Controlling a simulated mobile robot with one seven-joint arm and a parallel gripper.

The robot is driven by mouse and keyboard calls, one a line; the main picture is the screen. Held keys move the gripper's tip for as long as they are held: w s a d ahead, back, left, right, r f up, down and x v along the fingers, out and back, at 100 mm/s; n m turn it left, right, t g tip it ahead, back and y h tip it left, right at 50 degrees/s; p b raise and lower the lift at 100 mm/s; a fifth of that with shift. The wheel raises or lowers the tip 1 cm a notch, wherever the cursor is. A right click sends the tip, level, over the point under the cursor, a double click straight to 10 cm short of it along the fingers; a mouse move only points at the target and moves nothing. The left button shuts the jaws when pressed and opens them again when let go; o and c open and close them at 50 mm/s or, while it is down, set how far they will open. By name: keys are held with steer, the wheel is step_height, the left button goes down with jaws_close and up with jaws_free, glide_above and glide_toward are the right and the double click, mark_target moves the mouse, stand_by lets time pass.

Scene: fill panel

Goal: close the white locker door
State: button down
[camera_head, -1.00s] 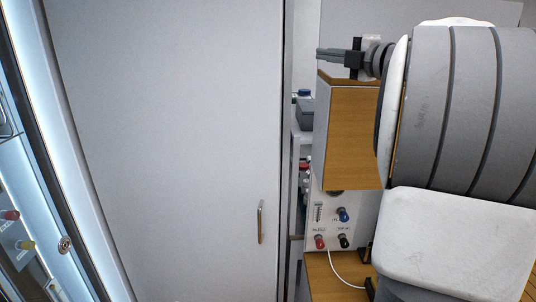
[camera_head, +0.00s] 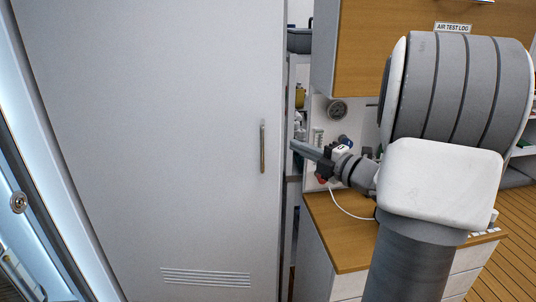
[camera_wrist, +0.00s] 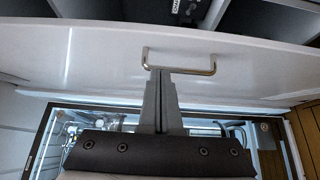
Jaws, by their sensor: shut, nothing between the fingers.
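The white locker door (camera_head: 160,130) fills the left half of the head view, with a vertical metal handle (camera_head: 263,149) near its right edge and vent slots low down. It appears ajar, as shelves show past its right edge. My gripper (camera_head: 294,147) is at about handle height, its fingertips just right of the door's edge in the head view. In the wrist view the shut, empty fingers (camera_wrist: 161,74) point at the door (camera_wrist: 110,50), close to the handle (camera_wrist: 180,70). I cannot tell whether they touch it.
Shelves with jars (camera_head: 300,97) show behind the door's edge. A wooden counter (camera_head: 345,235) and wall cabinet (camera_head: 370,50) stand to the right, with a gauge panel between. A bright glass-fronted frame (camera_head: 35,190) is at far left. Dark compartments (camera_wrist: 220,14) lie beyond the door in the wrist view.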

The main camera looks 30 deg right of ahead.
mark_target(271, 137)
steer(key=x, duration=1)
steer(key=shift+s+a+f, duration=0.1)
steer(key=shift+f, duration=0.25)
